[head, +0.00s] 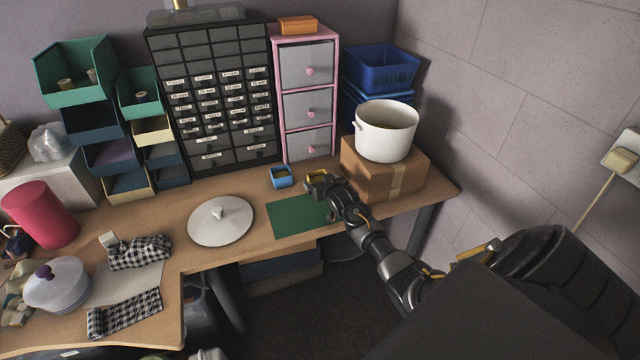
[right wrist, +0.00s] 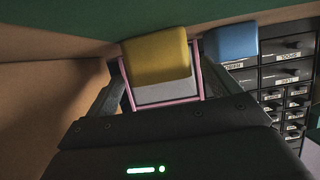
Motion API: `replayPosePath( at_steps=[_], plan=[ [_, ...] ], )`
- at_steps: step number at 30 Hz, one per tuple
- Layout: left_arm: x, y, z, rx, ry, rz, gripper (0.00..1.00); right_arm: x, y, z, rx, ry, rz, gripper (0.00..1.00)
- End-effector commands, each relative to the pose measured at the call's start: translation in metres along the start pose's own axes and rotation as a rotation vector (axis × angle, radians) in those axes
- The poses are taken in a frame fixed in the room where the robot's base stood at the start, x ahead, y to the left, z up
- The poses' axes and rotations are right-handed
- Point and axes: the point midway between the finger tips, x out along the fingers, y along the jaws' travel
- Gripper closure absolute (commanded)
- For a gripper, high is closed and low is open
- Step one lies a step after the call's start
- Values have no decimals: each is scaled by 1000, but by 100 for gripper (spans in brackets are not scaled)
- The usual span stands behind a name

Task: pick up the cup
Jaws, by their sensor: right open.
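A small yellow cup (head: 316,176) stands on the desk near the back edge of the green mat, partly hidden by my right gripper. My right gripper (head: 327,184) is open and low over the desk, at the yellow cup. In the right wrist view the yellow cup (right wrist: 156,56) shows between the two open fingers, with the blue cup (right wrist: 231,42) to the right outside them. I cannot tell whether a finger touches the yellow cup. My left gripper is not in view.
A cardboard box (head: 369,177) bearing a white pot (head: 386,133) stands close right of my right gripper. The green mat (head: 290,218) is bare in front. A white lid (head: 221,220) lies to the left. A pink-framed drawer unit (head: 280,95) and dark drawer cabinet (head: 197,55) stand behind.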

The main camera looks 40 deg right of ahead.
Motion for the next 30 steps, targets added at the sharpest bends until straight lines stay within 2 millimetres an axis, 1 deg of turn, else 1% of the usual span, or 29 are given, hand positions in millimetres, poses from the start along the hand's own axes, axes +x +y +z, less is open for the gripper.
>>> replayPosePath(
  at_steps=[7,8,18,20,30],
  plan=[
    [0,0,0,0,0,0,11,2,0,0,0,-1,0,11],
    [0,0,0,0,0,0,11,2,0,0,0,-1,0,12],
    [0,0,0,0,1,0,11,2,0,0,0,-1,0,57],
    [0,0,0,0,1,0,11,2,0,0,1,0,0,64],
    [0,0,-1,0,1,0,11,1,0,-2,1,1,0,65]
  ],
)
